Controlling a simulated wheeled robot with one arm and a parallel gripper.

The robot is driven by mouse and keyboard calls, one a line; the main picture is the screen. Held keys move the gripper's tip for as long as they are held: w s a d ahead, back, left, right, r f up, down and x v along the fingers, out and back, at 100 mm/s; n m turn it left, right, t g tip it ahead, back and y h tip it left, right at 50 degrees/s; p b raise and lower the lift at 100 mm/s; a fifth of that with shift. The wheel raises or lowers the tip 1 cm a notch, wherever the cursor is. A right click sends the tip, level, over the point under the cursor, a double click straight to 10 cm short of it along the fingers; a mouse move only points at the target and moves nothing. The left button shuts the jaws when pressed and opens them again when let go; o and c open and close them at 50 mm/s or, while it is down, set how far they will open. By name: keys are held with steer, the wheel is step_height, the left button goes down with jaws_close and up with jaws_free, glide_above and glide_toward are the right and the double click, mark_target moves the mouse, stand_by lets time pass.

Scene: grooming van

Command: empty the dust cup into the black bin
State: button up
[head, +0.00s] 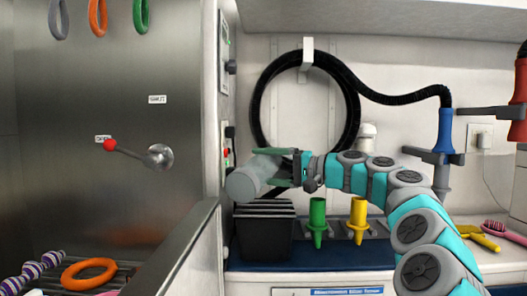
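The dust cup (246,181) is a translucent grey cylinder. It is tilted, with its wide end low and to the left. My gripper (283,168) comes from the right and appears shut on the cup's right end, holding it in the air. The black bin (265,238) stands below on the blue counter, and the cup appears above its left part. Light edges show along the bin's top. I cannot see into the bin or the cup, so any dust is hidden.
A green nozzle (317,221) and a yellow nozzle (357,219) stand right of the bin. A steel panel edge (178,246) rises at its left. A coiled black hose (258,98) hangs behind. A red-knobbed lever (111,145) is on the left wall.

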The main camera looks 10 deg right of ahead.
steer(key=shift+f+m+p, duration=0.3)
steer(key=shift+m+p, duration=0.55)
steer(key=shift+m, duration=0.05)
step_height(320, 180, down, 2)
steer(key=shift+f+m, duration=0.2)
steer(key=shift+m, duration=1)
steer(key=shift+s+f+m, duration=0.15)
steer(key=shift+f+m, duration=0.85)
steer(key=shift+m, duration=0.5)
